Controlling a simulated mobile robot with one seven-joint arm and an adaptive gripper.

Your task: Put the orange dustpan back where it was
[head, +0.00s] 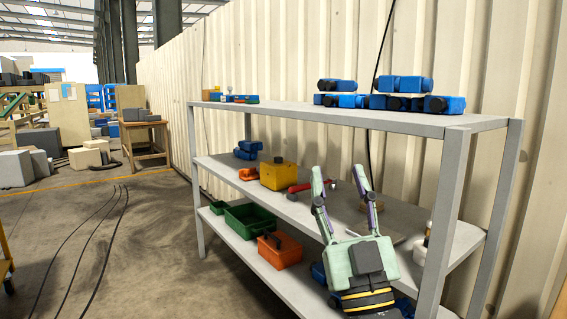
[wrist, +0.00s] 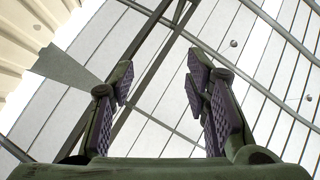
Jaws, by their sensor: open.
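A small orange object (head: 248,174) lies on the middle shelf, left of a yellow canister; it may be the dustpan, but it is too small to tell. A larger orange box-like thing (head: 281,251) with a dark top stands on the bottom shelf. My gripper (head: 339,172) is open and empty, with its fingers pointing up, in front of the right half of the rack. In the wrist view my gripper (wrist: 160,75) shows its two padded fingers apart, with only roof and wall behind them. My gripper and arm hide part of the middle and bottom shelves.
The grey rack (head: 455,185) has three shelves. Blue bottle-like items (head: 405,84) sit on top. The yellow canister (head: 275,173), a red-handled tool (head: 300,187) and a white bottle (head: 424,241) are on the middle shelf. A green crate (head: 250,221) is below. The floor (head: 110,240) at left is mostly clear.

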